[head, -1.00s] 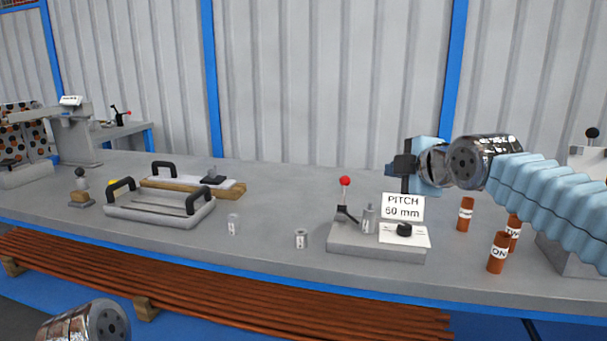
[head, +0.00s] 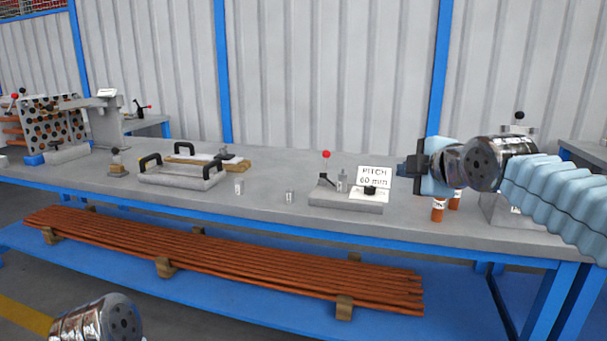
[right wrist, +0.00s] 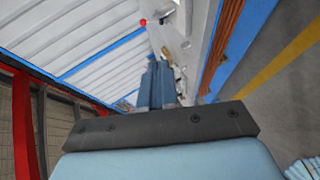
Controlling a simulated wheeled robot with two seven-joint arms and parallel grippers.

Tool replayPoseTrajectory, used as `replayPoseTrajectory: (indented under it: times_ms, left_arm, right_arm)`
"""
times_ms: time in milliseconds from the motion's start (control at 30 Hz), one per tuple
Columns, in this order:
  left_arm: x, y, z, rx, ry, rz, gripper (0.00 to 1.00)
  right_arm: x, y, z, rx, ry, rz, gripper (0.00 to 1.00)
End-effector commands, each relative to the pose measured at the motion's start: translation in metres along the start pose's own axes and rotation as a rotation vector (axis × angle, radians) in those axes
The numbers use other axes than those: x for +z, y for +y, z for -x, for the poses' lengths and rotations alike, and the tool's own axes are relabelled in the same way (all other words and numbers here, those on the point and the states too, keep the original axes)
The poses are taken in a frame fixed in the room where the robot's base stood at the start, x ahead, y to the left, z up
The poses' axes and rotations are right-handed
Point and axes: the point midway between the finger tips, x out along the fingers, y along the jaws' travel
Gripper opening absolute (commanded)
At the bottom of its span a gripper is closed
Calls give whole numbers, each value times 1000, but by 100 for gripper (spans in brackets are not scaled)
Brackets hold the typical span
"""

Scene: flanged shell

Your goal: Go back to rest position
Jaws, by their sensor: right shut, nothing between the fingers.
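My right gripper (head: 404,170) is at the right of the head view, raised in front of the bench's back right part and pointing left. It is shut and empty. In the right wrist view its blue fingers (right wrist: 156,84) lie together with nothing between them. A metal link of my left arm shows at the bottom left of the head view; the left gripper itself is out of view. The grey workbench (head: 270,203) runs across the middle of the head view.
A grey fixture with a red-knobbed lever (head: 340,199) and a "PITCH 60 mm" sign stands on the bench. Orange cylinders (head: 438,211) stand below my right gripper. A tray with black handles (head: 180,181) lies further left. Copper-coloured rods (head: 220,258) lie on the lower shelf.

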Motion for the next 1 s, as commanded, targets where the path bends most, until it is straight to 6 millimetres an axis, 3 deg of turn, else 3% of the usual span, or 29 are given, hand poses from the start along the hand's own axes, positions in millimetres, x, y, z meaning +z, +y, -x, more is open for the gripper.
replayPoseTrajectory:
  times_ms: [367,500,667,767,867,1000]
  left_arm:
    - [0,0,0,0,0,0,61]
    - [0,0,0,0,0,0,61]
    - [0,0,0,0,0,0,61]
    - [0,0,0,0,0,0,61]
    - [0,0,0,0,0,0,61]
    - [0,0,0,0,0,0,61]
  right_arm:
    - [2,-46,-43,-80,11,-116,0]
    - [4,-77,-67,-130,11,-189,0]
    - [6,-131,-101,-213,6,-317,0]
    - [9,-179,-124,-283,-8,-428,0]
    - [11,-244,-147,-373,-40,-575,0]
    - [14,-366,-166,-529,-135,-850,0]
